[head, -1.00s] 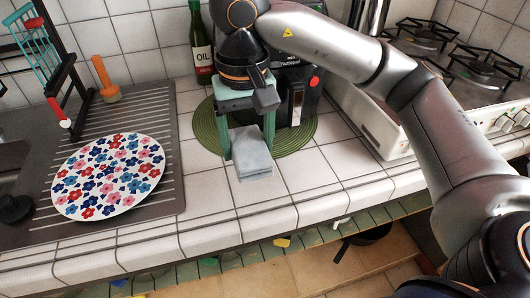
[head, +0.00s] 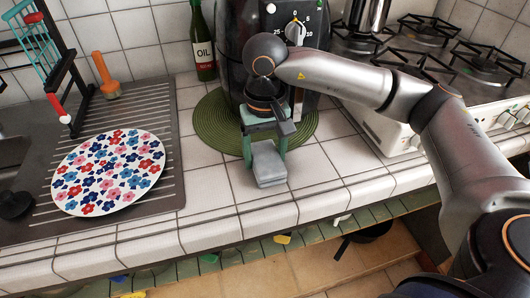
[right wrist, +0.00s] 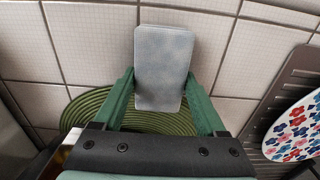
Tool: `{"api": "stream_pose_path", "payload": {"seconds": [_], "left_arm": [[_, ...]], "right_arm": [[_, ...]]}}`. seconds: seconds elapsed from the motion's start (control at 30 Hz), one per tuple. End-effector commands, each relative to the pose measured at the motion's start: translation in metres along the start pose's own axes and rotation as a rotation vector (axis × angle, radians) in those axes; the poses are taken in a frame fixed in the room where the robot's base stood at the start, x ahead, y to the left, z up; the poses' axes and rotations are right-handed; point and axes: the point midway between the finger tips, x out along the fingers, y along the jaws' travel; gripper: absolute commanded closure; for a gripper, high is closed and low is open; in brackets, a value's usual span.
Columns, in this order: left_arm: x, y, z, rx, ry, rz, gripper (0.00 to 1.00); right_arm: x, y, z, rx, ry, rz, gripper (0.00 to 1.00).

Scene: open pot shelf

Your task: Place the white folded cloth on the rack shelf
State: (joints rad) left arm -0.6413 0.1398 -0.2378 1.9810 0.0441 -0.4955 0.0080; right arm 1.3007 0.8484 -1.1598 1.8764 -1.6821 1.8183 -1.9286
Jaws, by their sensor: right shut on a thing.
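The folded cloth (head: 268,164) is pale grey-white and flat, and hangs below my right gripper (head: 266,146) in the head view. The right gripper has green fingers and is shut on the cloth, above the front part of the tiled counter. In the right wrist view the cloth (right wrist: 165,62) sticks out past the two fingertips (right wrist: 164,100), held between them. My left gripper is not in view. Below the counter's front edge, a low tan surface (head: 280,272) shows; I cannot tell whether it is the rack shelf.
A flowered plate (head: 108,172) lies on the grey drainboard (head: 165,205) at left. A round green mat (head: 212,132), an oil bottle (head: 203,45) and a black appliance (head: 232,35) are behind my gripper. A stove (head: 480,65) stands at right. A dark pan (head: 372,232) sits below the counter.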

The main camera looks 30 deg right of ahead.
Motion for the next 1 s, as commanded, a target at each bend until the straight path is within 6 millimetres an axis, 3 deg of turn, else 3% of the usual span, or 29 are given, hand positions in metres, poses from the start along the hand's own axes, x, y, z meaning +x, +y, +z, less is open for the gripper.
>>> {"api": "stream_pose_path", "payload": {"seconds": [0.17,0.2,0.4,0.77,1.0], "left_arm": [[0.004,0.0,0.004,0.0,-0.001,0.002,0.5],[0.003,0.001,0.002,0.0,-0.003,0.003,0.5],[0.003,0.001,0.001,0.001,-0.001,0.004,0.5],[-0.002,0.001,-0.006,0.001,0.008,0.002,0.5],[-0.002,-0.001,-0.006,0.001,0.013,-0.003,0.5]], "right_arm": [[0.005,0.0,0.0,0.0,0.0,0.0,0.71],[0.003,0.0,0.0,0.0,0.0,0.0,0.22],[0.003,0.0,0.0,0.0,0.0,0.0,0.0],[-0.004,0.0,0.0,0.0,0.0,0.0,0.0],[-0.051,-0.001,-0.001,0.001,0.005,-0.003,0.0]]}}
